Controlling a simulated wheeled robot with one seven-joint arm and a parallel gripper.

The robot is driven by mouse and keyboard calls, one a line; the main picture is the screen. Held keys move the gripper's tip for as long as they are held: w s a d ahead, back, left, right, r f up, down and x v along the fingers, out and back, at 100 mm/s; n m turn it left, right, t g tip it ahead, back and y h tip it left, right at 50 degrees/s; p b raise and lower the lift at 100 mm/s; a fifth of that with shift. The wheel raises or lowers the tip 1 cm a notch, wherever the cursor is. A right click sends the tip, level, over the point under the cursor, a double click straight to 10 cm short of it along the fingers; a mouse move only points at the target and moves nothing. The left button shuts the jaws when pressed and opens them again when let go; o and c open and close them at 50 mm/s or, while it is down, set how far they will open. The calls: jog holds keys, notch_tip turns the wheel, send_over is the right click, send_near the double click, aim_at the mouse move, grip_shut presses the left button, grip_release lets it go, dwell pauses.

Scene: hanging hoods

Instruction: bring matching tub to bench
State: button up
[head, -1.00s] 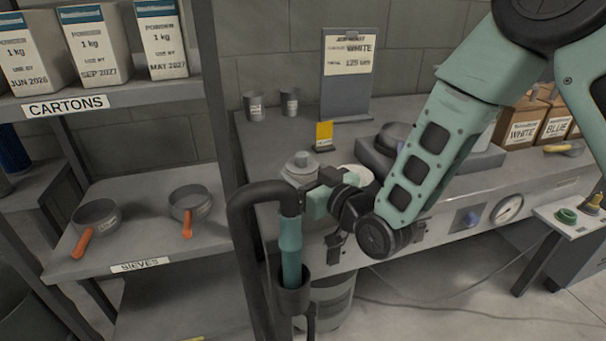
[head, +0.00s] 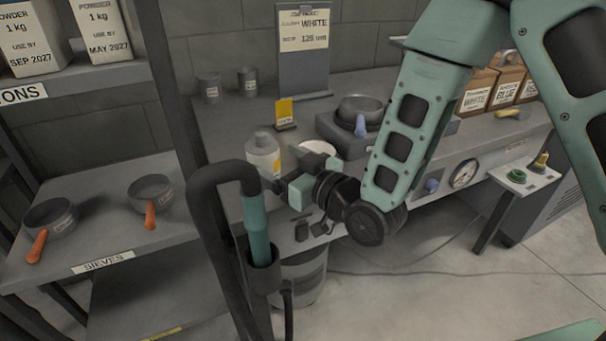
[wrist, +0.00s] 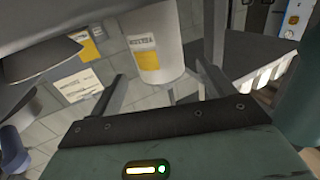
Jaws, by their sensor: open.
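My gripper (head: 272,184) is open and empty over the front left of the bench (head: 224,150). A pale bottle with a yellow label (head: 263,156) stands just behind it; in the wrist view the bottle (wrist: 152,42) shows beyond the gap between the fingers (wrist: 160,92), not gripped. A brown container labelled WHITE (head: 476,96) and one labelled BLUE (head: 507,88) stand at the bench's back right. A job sheet (head: 304,30) on a stand reads WHITE and what looks like 125. My arm hides part of the bench.
A dark hose with a teal handle (head: 256,228) stands in front of the bench's left end, close to my gripper. A pan (head: 361,108) sits on a grey unit. A shelf with sieves (head: 151,190) is at left. A bin (head: 303,280) is below the bench.

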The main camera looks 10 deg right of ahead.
jog(key=v, duration=0.4)
jog(key=shift+s+d, duration=0.15)
jog(key=shift+r+p, duration=0.35)
jog(key=shift+p, duration=0.65)
jog(key=p+v, duration=0.1)
jog(key=p, duration=0.3)
jog(key=p+v, duration=0.1)
jog(key=p, duration=0.3)
jog(key=shift+s+d+f+p, duration=0.15)
jog(key=shift+s+f+p, duration=0.1)
jog(key=shift+f+p, duration=0.1)
